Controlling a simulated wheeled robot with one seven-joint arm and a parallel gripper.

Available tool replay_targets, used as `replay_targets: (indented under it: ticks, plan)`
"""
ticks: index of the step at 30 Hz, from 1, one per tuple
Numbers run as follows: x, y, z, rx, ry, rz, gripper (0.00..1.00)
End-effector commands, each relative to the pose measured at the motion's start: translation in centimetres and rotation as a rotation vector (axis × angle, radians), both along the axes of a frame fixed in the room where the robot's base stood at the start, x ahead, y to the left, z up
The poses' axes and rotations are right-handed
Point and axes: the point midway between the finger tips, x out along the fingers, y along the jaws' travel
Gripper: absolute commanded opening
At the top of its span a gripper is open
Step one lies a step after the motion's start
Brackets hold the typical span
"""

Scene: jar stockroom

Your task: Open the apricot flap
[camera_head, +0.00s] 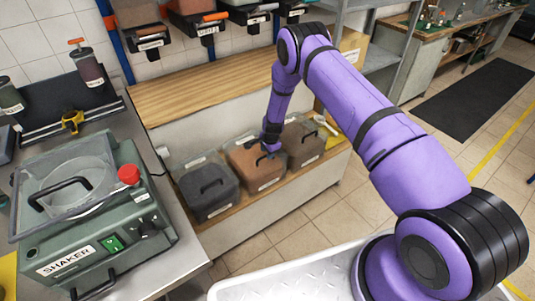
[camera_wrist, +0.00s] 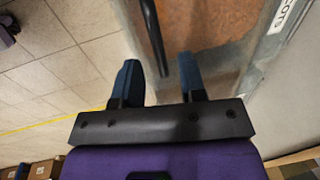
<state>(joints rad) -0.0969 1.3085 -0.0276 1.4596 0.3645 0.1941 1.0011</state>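The apricot bin (camera_head: 245,160) is the middle one of three on the low wooden shelf. Its orange-brown front flap looks shut in the head view. In the wrist view the apricot flap (camera_wrist: 215,40) fills the upper right, with a pale label (camera_wrist: 285,14) ending in "COTS". Its black bar handle (camera_wrist: 152,32) runs down toward the gap between my fingers. My gripper (camera_wrist: 158,62) is open, with one dark finger on each side of the handle's line. Whether a finger touches the handle cannot be told. In the head view my gripper (camera_head: 270,148) is at the bin's top and partly hides it.
A dark grey bin (camera_head: 207,200) stands left of the apricot bin, and a brown-grey bin (camera_head: 304,150) stands close on its right. A wooden counter (camera_head: 200,85) lies behind. A green shaker (camera_head: 95,225) stands on the left bench. Tiled floor (camera_head: 290,230) lies open in front.

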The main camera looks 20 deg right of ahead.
Motion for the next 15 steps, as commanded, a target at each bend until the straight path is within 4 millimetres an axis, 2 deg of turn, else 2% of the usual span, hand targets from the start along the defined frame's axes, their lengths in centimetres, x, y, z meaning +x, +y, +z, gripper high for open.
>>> replay_targets:
  ticks: [6, 14, 15]
  plan:
    - [0.25, 0.11, -1.31, 0.000, 0.000, 0.000, 0.38]
    - [0.28, 0.13, -1.42, 0.000, 0.000, 0.000, 0.38]
    - [0.28, 0.12, -1.42, 0.000, 0.000, 0.000, 0.36]
